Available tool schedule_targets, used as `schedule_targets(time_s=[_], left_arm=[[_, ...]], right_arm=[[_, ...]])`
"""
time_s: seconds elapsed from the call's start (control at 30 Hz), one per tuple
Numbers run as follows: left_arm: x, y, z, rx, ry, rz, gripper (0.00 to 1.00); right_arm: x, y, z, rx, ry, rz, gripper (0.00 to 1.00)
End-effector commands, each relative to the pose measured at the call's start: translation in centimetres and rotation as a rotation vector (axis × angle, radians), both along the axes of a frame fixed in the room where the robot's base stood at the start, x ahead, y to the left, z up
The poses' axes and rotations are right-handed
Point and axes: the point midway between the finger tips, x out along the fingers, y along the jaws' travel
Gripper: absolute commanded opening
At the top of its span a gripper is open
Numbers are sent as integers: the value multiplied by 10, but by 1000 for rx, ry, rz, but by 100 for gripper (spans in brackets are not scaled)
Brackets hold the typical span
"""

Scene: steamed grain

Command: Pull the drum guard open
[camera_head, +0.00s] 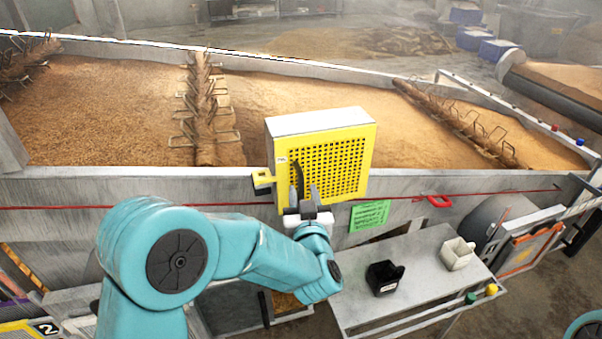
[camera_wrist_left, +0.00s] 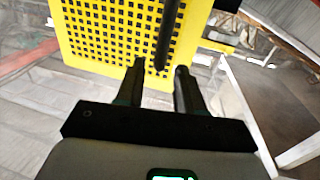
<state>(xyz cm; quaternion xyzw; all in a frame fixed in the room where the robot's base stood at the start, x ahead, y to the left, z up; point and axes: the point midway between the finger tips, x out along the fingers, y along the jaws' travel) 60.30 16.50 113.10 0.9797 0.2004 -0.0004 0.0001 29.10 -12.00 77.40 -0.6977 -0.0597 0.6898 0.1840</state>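The drum guard (camera_head: 335,165) is a yellow perforated panel on a pale box, standing at the wall of the grain bed in the middle of the head view. It fills the top of the left wrist view (camera_wrist_left: 95,30). A dark upright bar handle (camera_head: 298,175) is on its front, left of the middle. My left gripper (camera_head: 305,195) is at the handle's lower end. In the left wrist view its fingers are apart, and the handle (camera_wrist_left: 167,35) reaches down between them, nearer the right finger. I see gaps beside the bar. My right gripper is out of view.
A grey side table (camera_head: 415,255) with a black holder (camera_head: 384,278) and a white holder (camera_head: 457,253) stands to the right below the guard. A green sheet (camera_head: 369,215) and a red handle (camera_head: 439,201) are on the wall. Grain beds lie behind.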

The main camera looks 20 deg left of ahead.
Motion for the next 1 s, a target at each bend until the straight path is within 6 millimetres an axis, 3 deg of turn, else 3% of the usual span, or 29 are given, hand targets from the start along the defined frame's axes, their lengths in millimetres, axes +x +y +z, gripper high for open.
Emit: schedule_targets(time_s=[0.1, 0.3, 0.67, 0.77, 0.8, 1.0], left_arm=[[23, 12, 3, 0, 0, 3, 37], [46, 21, 1, 0, 0, -2, 37], [51, 23, 0, 0, 0, -3, 37], [51, 23, 0, 0, 0, -3, 5], [51, 23, 0, 0, 0, -3, 0], [51, 22, 0, 1, 0, -4, 0]], right_arm=[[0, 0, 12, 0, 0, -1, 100], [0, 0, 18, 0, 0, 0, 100], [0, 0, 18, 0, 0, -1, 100], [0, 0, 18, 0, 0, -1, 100], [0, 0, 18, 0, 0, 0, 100], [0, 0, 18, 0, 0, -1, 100]])
